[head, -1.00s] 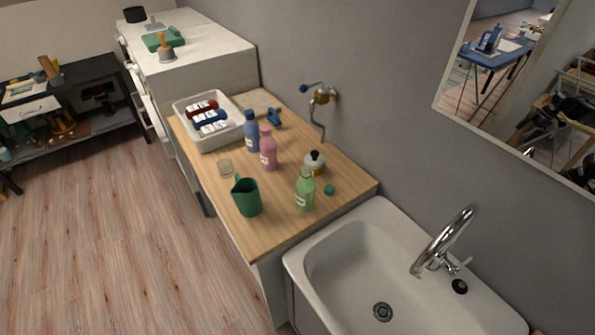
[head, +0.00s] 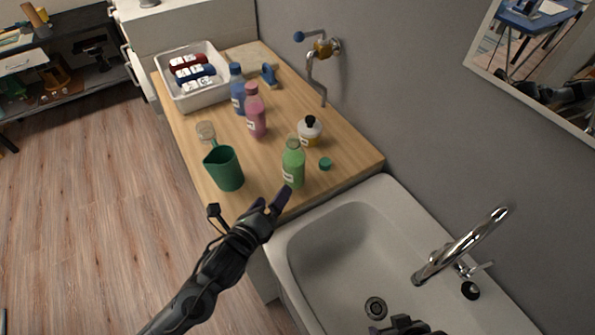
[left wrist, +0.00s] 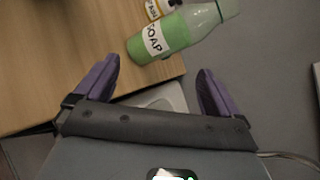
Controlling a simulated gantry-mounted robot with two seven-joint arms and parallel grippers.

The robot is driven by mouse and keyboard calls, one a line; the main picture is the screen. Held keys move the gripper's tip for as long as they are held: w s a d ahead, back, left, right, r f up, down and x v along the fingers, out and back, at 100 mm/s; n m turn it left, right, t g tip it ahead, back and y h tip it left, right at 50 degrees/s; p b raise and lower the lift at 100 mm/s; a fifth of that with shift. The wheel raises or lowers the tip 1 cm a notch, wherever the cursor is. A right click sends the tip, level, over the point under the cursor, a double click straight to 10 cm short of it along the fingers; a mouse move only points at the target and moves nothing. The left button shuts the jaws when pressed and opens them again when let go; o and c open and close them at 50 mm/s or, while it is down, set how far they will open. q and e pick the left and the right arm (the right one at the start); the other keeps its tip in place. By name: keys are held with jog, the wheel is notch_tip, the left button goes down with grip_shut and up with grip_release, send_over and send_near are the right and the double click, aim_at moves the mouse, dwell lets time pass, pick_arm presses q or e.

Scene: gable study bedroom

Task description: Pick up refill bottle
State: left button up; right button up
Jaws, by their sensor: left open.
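A green bottle (head: 293,166) stands upright near the front edge of the wooden counter, beside a loose green cap (head: 325,163). In the left wrist view the green bottle (left wrist: 178,36) shows a white SOAP label, just beyond the fingertips. A pink bottle (head: 256,112) and a blue bottle (head: 238,90) stand farther back. No readable label says which is the refill bottle. My left gripper (head: 272,199) is open and empty, at the counter's front edge, close to the green bottle but apart from it. A dark part at the bottom edge seems to be my right gripper (head: 405,326); its jaws are unclear.
A white bin (head: 195,100) is at the back. The sink (head: 310,240) and tap (head: 462,245) lie in front and right.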

aim_at(285, 165)
pick_arm(q)
jog(key=w+m, duration=0.1)
jog(key=m, duration=0.2)
jog(key=w+m+h+b, duration=0.1)
jog(key=m, duration=0.2)
jog(key=w+r+m+t+h, duration=0.1)
jog(key=w+m, duration=0.1)
jog(key=m, duration=0.1)
jog(key=shift+d+b, duration=0.15)
jog(key=shift+b, duration=0.25)
jog(key=shift+w+r+m+h, duration=0.2)
jog(key=shift+w+m+h, duration=0.35)
jog(key=shift+m, duration=0.45)
jog(key=x, duration=0.4)
jog(key=shift+w+d+r+p, duration=0.1)
jog(key=shift+d+p, duration=0.1)
jog(key=shift+p, duration=0.2)
jog(key=shift+w+d, duration=0.25)
jog(key=shift+w, duration=0.15)
jog(key=p+x, duration=0.1)
jog(key=x, duration=0.3)
jog(key=shift+s+d+p, duration=0.2)
jog(key=shift+d+p, duration=0.15)
jog(key=shift+w+d+f, duration=0.2)
jog(key=shift+w+d, duration=0.1)
jog(key=shift+w, duration=0.3)
pick_arm(e)
jog(key=shift+w, duration=0.1)
pick_arm(q)
jog(key=c, duration=1.3)
